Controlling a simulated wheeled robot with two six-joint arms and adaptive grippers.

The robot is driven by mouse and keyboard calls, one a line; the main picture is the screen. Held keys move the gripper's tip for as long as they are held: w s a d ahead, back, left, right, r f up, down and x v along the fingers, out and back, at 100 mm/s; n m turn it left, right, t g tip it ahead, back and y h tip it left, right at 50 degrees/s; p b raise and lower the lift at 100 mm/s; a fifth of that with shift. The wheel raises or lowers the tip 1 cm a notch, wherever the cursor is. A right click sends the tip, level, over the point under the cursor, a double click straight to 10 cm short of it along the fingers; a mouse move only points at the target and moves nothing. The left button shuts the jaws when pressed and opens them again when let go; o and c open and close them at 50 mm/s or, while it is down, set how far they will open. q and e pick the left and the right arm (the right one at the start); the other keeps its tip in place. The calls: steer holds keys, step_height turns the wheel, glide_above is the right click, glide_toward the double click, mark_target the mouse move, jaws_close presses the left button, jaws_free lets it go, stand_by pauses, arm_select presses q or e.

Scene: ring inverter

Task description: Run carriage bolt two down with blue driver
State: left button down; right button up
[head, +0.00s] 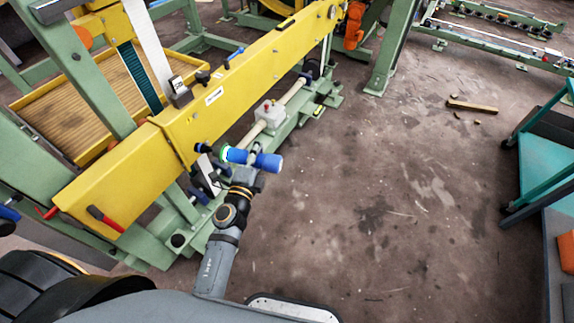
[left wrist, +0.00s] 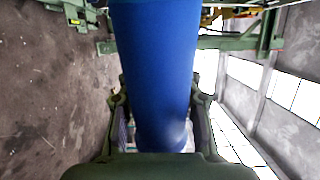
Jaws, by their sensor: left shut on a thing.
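The blue driver (head: 270,162) is a thick blue cylinder with a pale-ringed left end, lying roughly level beside the yellow beam (head: 190,120). My left gripper (head: 255,158) is shut around its middle. In the left wrist view the blue driver (left wrist: 155,70) stands large between the two fingers. The driver's left end is close to a small dark blue and black fitting (head: 203,148) on the beam's side. I cannot tell whether they touch, or which bolt is carriage bolt two. My right gripper is not in view.
A pale rod with a white box and red button (head: 269,111) runs along the green frame below the beam. Red-handled tools (head: 105,218) sit at the beam's near end. A teal cart (head: 545,150) stands at right. The concrete floor between is mostly clear, with a wood piece (head: 472,106).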

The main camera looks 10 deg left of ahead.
arm_select(q)
steer(key=w+d+f+m+h+b, duration=0.1)
steer(key=w+f+h+b, duration=0.1)
steer(key=f, duration=0.3)
steer(key=w+d+f+m+g+h+b, duration=0.1)
steer(key=f+m+h+b, duration=0.1)
steer(key=f, duration=0.4)
steer(key=shift+w+d+f+h+b, duration=0.2)
steer(key=shift+w+h+b, duration=0.25)
steer(key=shift+b, duration=0.8)
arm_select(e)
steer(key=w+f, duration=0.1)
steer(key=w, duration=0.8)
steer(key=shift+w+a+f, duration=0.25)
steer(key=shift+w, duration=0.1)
arm_select(q)
steer(key=shift+s, duration=0.15)
steer(key=shift+a, duration=0.1)
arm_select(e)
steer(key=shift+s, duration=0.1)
